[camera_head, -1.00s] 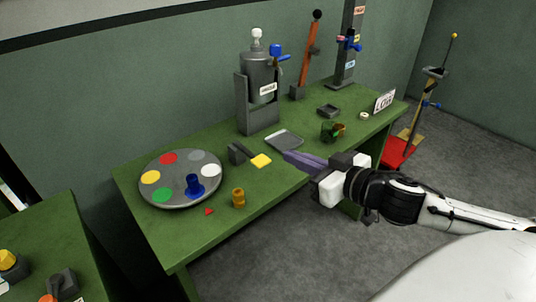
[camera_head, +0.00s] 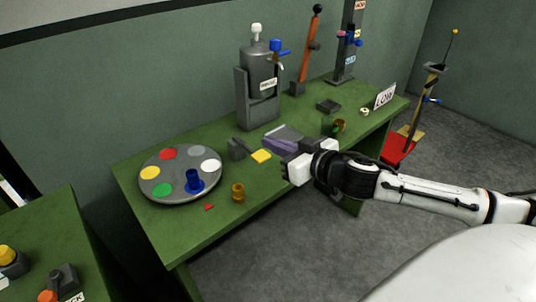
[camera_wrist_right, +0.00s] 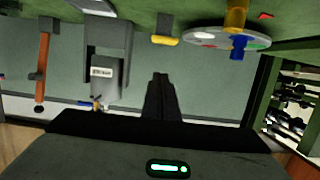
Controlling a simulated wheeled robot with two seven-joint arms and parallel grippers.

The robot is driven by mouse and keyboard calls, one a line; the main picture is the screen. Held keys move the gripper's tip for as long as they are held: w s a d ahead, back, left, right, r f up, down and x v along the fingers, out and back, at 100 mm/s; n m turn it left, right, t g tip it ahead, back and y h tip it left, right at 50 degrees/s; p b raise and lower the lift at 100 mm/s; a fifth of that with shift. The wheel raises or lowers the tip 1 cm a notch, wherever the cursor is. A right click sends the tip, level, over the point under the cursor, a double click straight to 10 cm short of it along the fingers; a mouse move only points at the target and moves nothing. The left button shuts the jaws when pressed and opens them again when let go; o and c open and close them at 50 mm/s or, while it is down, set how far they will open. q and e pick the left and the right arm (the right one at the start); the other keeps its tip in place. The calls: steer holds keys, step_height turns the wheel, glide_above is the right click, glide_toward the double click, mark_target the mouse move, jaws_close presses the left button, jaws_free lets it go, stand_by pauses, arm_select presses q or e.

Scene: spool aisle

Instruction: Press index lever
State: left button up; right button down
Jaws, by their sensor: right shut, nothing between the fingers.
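The index lever, which I take to be the yellow-tipped paddle (camera_head: 261,156) on a small dark grey block (camera_head: 237,149), sits on the green table right of the round colour disc (camera_head: 180,175). Its yellow tip (camera_wrist_right: 165,41) also shows upside down in the right wrist view. My right gripper (camera_head: 268,144) is shut and empty. Its purple-grey fingers point left, just behind and right of the yellow tip in the head view; I cannot tell their height or whether they touch. The fingers (camera_wrist_right: 160,90) are together in the wrist view. My left gripper is not in view.
A blue spool (camera_head: 194,181) stands on the disc. An amber spool (camera_head: 238,192) and a red triangle (camera_head: 209,207) lie near the front edge. A grey dispenser (camera_head: 259,95) stands behind, with an orange lever (camera_head: 308,55) to its right.

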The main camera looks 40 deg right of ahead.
steer(key=f, duration=0.1)
steer(key=w+f, duration=0.1)
steer(key=f, duration=0.1)
steer(key=w+f, duration=0.1)
steer(key=shift+a+f, duration=0.1)
steer(key=shift+f, duration=0.15)
